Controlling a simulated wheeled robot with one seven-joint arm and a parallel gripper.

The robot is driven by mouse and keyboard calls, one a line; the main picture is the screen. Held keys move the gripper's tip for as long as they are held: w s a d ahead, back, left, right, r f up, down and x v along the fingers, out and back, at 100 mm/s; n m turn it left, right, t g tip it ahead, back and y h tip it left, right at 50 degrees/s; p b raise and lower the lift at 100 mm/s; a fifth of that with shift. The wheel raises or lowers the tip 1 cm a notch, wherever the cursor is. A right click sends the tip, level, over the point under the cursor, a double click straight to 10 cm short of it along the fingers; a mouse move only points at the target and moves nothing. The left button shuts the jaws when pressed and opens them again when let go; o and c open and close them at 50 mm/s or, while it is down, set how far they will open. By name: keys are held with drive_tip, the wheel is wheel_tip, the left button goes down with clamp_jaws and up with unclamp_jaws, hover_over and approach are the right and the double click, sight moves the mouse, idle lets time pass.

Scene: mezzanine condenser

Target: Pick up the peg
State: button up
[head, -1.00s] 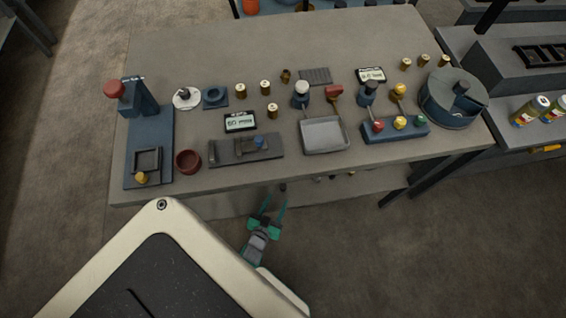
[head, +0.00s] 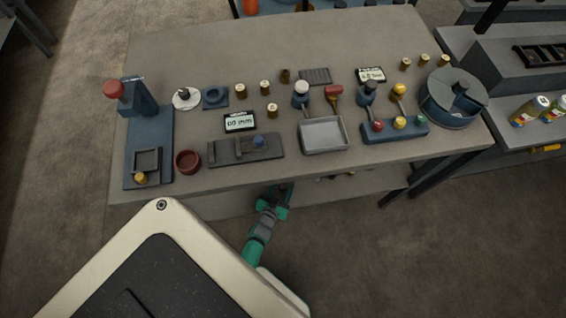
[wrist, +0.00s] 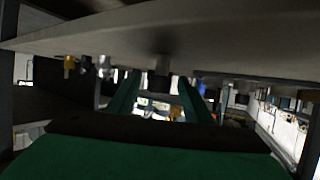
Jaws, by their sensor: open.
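My gripper (head: 274,203) reaches in at the table's front edge in the head view, its fingertips partly hidden. In the wrist view my gripper (wrist: 159,84) shows two green fingers spread apart. A short dark cylinder (wrist: 160,66), probably the peg, appears between and beyond them, touching the pale surface (wrist: 160,32) across the top of the picture. No contact between fingers and cylinder is visible. I cannot pick the cylinder out in the head view now. Several brass pegs (head: 265,87) stand on the tabletop.
The table (head: 200,50) carries a red bowl (head: 188,162), a grey tray (head: 324,135), a dark fixture plate (head: 270,150) and a round blue container (head: 453,98). A yellow item (wrist: 69,64) and a blue item (wrist: 201,88) flank the cylinder in the wrist view.

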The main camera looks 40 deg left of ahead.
drive_tip(key=shift+c, duration=0.5)
drive_tip(key=c, duration=1)
drive_tip(key=shift+r, duration=0.1)
